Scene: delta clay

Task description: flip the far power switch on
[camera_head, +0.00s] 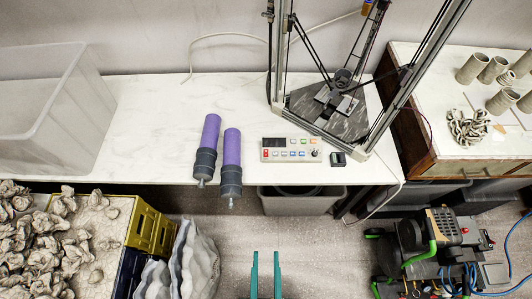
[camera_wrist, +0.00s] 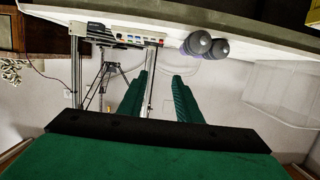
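A small black box with a grey top (camera_head: 338,159), which may be a power switch, sits on the white table just right of the control panel, near the delta printer's base. The control panel (camera_head: 291,150) is pale with a dark display, coloured buttons and a knob; it also shows in the wrist view (camera_wrist: 120,37). I cannot tell any switch's on or off position. My gripper (camera_head: 266,253) has two green fingers, parallel and apart with nothing between them. It is in front of the table, below and left of the black box. In the wrist view its fingers (camera_wrist: 161,78) are also apart.
The delta printer (camera_head: 330,115) stands behind the panel. Two purple cartridges (camera_head: 221,145) lie left of it, overhanging the front edge. A clear bin (camera_head: 50,110) is at left, clay crates (camera_head: 150,225) below. A compressor (camera_head: 430,250) stands on the floor at right.

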